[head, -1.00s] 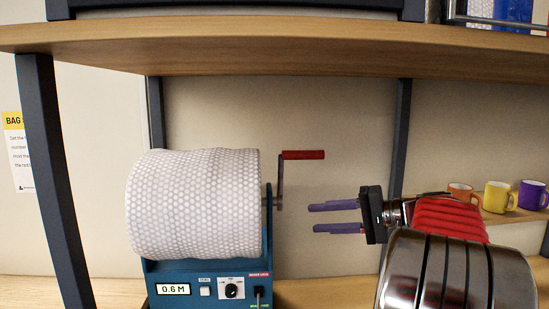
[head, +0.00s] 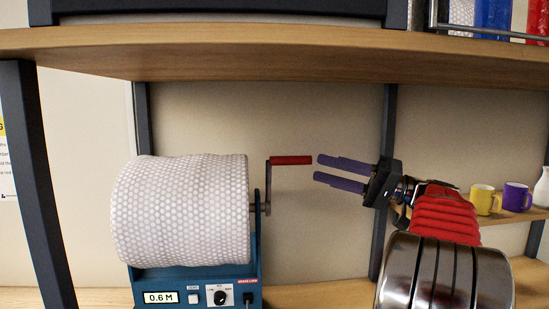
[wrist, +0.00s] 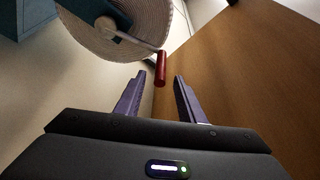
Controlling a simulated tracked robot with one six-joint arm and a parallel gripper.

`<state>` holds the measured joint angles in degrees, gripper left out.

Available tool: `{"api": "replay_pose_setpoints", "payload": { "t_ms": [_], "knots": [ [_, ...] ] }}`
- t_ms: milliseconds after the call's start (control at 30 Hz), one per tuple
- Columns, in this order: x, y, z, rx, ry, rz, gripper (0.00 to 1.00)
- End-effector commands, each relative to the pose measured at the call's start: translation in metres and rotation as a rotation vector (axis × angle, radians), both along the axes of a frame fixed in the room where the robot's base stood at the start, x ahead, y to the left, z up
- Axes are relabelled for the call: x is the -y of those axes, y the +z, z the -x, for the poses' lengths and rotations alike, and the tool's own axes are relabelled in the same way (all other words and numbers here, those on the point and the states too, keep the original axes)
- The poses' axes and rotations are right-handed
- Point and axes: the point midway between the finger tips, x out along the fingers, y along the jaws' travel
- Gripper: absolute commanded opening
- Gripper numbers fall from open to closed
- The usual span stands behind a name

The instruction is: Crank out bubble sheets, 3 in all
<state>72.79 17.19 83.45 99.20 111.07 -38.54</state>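The bubble wrap roll (head: 180,210) sits on a blue dispenser (head: 258,270) whose display (head: 161,297) reads 0.6 M. Its crank arm (head: 268,188) points up, with a red handle (head: 291,160) sticking out to the right. My gripper (head: 330,170) is open and empty, its purple fingers pointing left just short of the handle's end. In the wrist view the red handle (wrist: 160,68) lies ahead of the fingertips (wrist: 157,78), in line with the gap between them. The roll (wrist: 118,28) shows behind it.
A white button (head: 194,298), a dial (head: 221,296) and a small black switch (head: 248,297) are on the dispenser's front. A wooden shelf (head: 300,55) hangs above. Yellow (head: 484,200) and purple (head: 516,196) mugs stand at the right. A dark post (head: 386,120) rises behind my gripper.

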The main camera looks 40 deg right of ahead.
Motion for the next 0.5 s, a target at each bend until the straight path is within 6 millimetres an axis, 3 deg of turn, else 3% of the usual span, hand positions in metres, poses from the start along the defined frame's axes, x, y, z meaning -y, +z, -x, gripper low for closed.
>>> {"api": "replay_pose_setpoints", "payload": {
  "t_ms": [500],
  "knots": [
    [-0.044,0.016,-0.058,0.0,0.002,0.0,0.36]
  ]
}}
